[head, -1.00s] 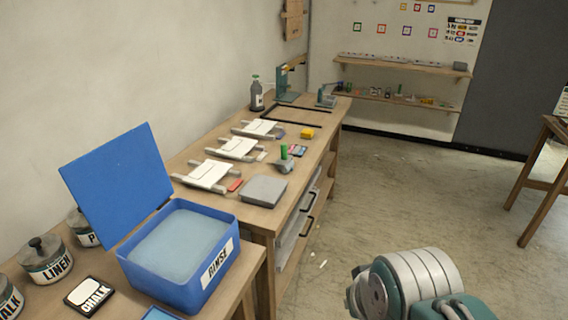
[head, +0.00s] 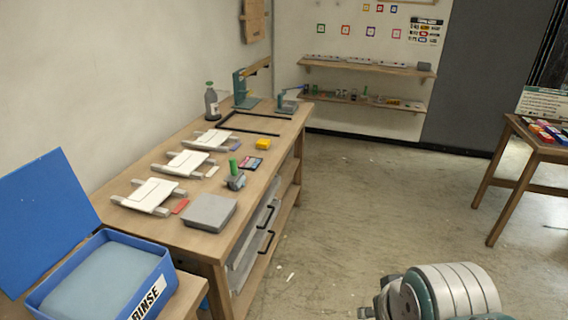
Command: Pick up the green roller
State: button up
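In the head view, a small grey tool with an upright green handle (head: 234,170) stands on the wooden bench (head: 232,237), near its right edge. It looks like the green roller, but its fine shape is too small to tell. It stands behind a grey flat block and to the right of the white-topped frames. Part of my arm shows at the bottom right, well away from the bench. My gripper is not in view.
A blue rinse box (head: 150,270) with its lid up stands at lower left. A second table (head: 520,160) stands at right. The floor (head: 370,210) between is mostly clear.

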aim_at(234, 173)
jog(key=i+l+z, duration=0.15)
jog(key=i+l, duration=0.2)
jog(key=i+l+z, duration=0.15)
jog(key=i+l, duration=0.15)
jog(key=i, duration=0.15)
jog(key=i+l+z, duration=0.1)
jog(key=i+l, duration=0.15)
jog(key=i, duration=0.2)
jog(key=i+j+u, duration=0.1)
jog(key=i+u, duration=0.2)
jog(key=u, duration=0.15)
jog(key=i+u, duration=0.45)
jog(key=i+l+u, duration=0.15)
jog(key=u, duration=0.3)
jog(key=i+j+u, duration=0.15)
jog(key=i+u, duration=0.75)
jog(key=k, duration=0.1)
